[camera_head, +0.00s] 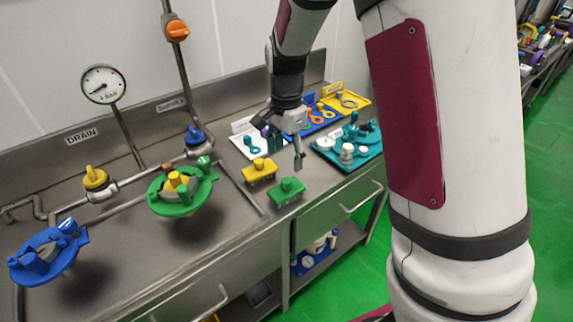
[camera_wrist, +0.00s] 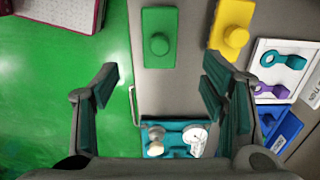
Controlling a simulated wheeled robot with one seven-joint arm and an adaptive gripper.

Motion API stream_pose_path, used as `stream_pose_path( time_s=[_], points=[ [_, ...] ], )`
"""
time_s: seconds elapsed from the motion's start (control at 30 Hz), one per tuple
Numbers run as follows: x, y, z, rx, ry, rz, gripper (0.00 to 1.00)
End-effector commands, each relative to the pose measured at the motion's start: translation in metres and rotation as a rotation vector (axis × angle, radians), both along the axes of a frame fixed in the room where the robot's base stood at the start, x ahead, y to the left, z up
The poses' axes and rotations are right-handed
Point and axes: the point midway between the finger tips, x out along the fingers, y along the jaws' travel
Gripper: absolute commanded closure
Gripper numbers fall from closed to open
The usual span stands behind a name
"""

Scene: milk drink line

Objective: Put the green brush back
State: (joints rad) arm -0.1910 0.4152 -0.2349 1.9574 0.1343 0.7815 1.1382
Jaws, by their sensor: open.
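The green brush (camera_head: 287,191) lies on the steel counter near its front edge, with its knob up. It also shows in the wrist view (camera_wrist: 159,38), ahead of the open fingers. The yellow brush (camera_head: 259,170) lies beside it, farther from the front edge, and shows in the wrist view (camera_wrist: 231,27). My gripper (camera_head: 287,150) is above the counter behind and above the green brush, apart from it. In the wrist view my gripper (camera_wrist: 155,95) has its fingers wide apart with nothing between them.
A white tray (camera_head: 240,128), a blue tray (camera_head: 318,128), a yellow tray (camera_head: 357,103) and a teal tray (camera_head: 368,154) stand on the right of the counter. Bare counter (camera_head: 225,240) lies in front.

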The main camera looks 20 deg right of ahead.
Motion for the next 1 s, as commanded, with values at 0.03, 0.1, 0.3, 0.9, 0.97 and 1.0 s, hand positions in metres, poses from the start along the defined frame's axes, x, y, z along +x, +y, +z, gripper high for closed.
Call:
stream_pose_path(
  time_s=[0.03, 0.1, 0.3, 0.9, 0.97, 1.0],
  points=[
    [0.000, 0.000, 0.004, 0.000, -0.001, 0.002, 0.34],
    [-0.003, 0.000, 0.011, 0.003, -0.006, 0.016, 0.34],
    [-0.032, 0.001, 0.060, 0.028, -0.071, 0.182, 0.34],
    [-0.208, -0.001, 0.174, -0.149, -0.332, 1.012, 0.34],
    [-0.223, -0.002, 0.176, -0.184, -0.343, 1.076, 0.34],
    [-0.231, -0.002, 0.176, -0.205, -0.348, 1.114, 0.34]
  ],
)
